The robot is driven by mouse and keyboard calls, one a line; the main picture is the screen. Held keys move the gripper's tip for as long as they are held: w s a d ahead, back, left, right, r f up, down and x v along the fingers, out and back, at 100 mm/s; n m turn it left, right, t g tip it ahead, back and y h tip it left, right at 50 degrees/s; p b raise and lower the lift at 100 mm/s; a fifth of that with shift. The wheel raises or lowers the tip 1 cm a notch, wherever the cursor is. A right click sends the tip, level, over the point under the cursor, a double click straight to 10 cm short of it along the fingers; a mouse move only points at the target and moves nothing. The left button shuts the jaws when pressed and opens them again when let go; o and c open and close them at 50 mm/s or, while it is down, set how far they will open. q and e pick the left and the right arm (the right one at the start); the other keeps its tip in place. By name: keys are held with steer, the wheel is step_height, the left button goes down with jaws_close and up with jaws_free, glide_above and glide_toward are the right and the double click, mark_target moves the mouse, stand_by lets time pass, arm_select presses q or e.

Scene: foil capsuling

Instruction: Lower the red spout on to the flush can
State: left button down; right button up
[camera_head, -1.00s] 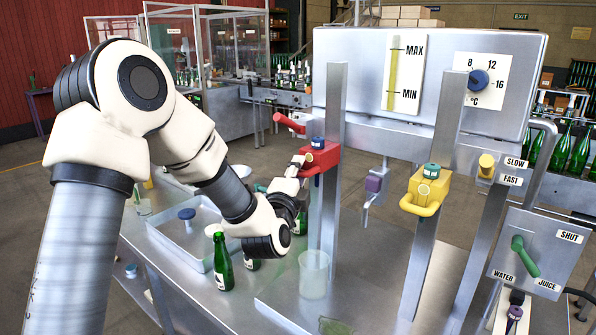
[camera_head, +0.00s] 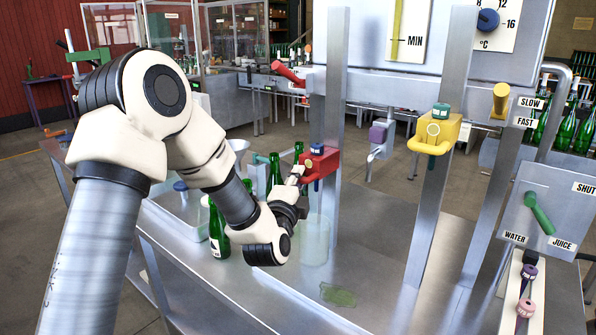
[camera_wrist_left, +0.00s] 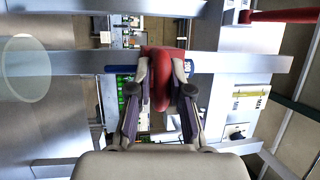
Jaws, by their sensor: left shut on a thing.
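The red spout (camera_head: 320,160), with a blue knob and a short blue nozzle, sits on the leftmost upright post in the head view. My left gripper (camera_head: 297,176) is shut on it from the left, its fingertips partly hidden. In the left wrist view the gripper (camera_wrist_left: 163,88) has its fingers on both sides of the red spout (camera_wrist_left: 163,62). The flush can (camera_head: 314,242), a translucent cylinder, stands upright on the bench below the spout, with a small gap seeming to remain between them. A pale round thing, likely the can (camera_wrist_left: 27,68), shows at left in the wrist view. My right gripper is not in view.
Green bottles (camera_head: 219,232) stand close behind and left of my left wrist, beside a metal tray (camera_head: 168,219). A yellow spout (camera_head: 436,131) is on the post to the right. A green puddle (camera_head: 338,295) lies on the bench before the can.

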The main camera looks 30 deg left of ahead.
arm_select(q)
step_height(320, 180, down, 8)
steer(key=b, duration=0.3)
steer(key=shift+b, duration=0.4)
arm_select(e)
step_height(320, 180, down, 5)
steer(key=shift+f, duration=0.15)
arm_select(q)
steer(key=c, duration=1.1)
jaws_free()
steer(key=shift+s, duration=0.15)
steer(key=shift+c, duration=0.2)
steer(key=shift+r, duration=0.15)
steer(key=v, duration=0.7)
steer(key=shift+s, duration=0.25)
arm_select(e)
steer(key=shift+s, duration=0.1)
